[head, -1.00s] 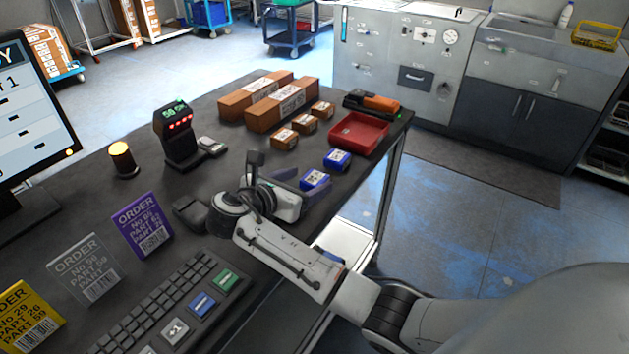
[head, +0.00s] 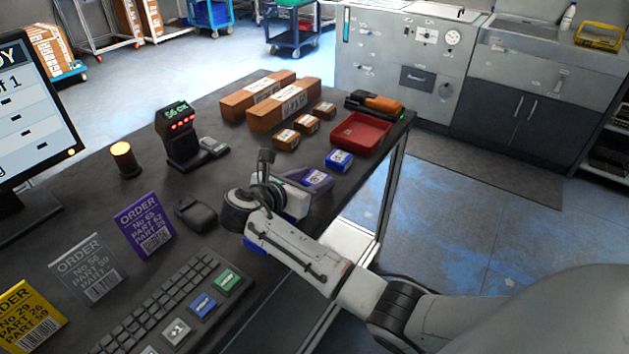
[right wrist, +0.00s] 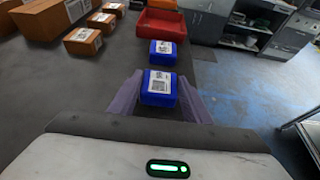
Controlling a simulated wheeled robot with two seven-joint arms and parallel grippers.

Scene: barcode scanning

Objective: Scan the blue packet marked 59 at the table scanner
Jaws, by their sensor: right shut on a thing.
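My right gripper (head: 314,181) is low over the table near its right edge, shut on a blue packet (right wrist: 159,88) with a white label. In the right wrist view the packet sits between the two purple-grey fingers; its number is too small to read. In the head view the fingers partly hide it. A second blue packet (head: 338,160) lies just beyond and also shows in the right wrist view (right wrist: 163,53). The black table scanner (head: 180,135), with green digits and red lights, stands further left. My left gripper is not in view.
A red tray (head: 361,134), an orange-black device (head: 374,102) and brown boxes (head: 284,106) stand beyond. An amber lamp (head: 124,160), a mouse (head: 196,213), a keyboard (head: 165,309) and order cards (head: 144,231) are left. Another blue item (head: 255,246) is mostly hidden by my arm.

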